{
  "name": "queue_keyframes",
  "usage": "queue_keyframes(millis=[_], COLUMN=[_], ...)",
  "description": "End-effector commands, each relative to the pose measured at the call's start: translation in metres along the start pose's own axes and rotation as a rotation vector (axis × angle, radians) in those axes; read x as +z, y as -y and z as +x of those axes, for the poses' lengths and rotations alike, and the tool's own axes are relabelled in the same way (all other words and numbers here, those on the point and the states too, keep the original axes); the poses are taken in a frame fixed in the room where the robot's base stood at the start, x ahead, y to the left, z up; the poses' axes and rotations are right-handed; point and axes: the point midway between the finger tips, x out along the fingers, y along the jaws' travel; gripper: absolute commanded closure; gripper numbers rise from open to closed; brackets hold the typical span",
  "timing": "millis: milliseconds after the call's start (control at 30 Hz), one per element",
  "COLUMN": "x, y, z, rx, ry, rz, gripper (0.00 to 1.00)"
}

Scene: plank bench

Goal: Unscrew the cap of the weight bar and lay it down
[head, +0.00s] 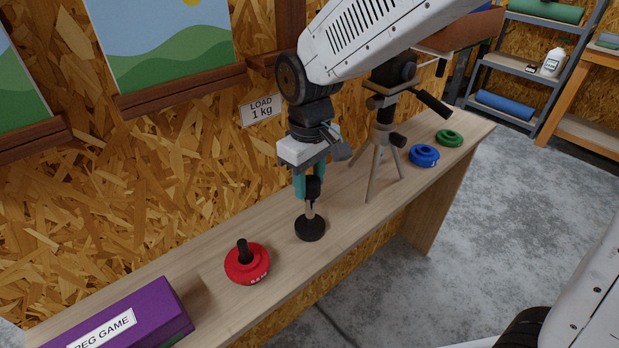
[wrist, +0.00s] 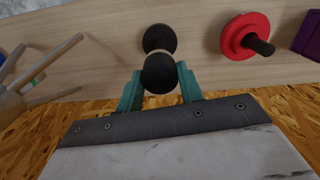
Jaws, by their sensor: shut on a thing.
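The weight bar (head: 310,211) stands upright on the bench on its round black base (head: 309,230). Its black cap (head: 313,187) is at the top of the bar. The cap also shows in the wrist view (wrist: 159,74), in front of the base (wrist: 160,37). My gripper (head: 307,187) points down over the bar, and its teal fingers are shut on the cap from both sides. I cannot tell how far the cap's thread is turned.
A red weight (head: 262,274) with a black post (head: 243,250) lies to the left, before a purple box (head: 172,314). A tripod (head: 385,160) stands close on the right. Blue (head: 424,156) and green (head: 449,138) weights lie beyond it. The wall is close behind.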

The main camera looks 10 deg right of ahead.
Motion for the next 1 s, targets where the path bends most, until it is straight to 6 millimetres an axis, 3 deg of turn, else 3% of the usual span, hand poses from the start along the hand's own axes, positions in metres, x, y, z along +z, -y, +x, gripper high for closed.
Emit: queue_keyframes(millis=[67, 1000], x=[0.0, 0.0], y=[0.0, 0.0], z=[0.0, -0.033], rx=[0.0, 0.0], ry=[0.0, -0.001], rz=[-0.085, -0.071], gripper=[0.89, 0.89])
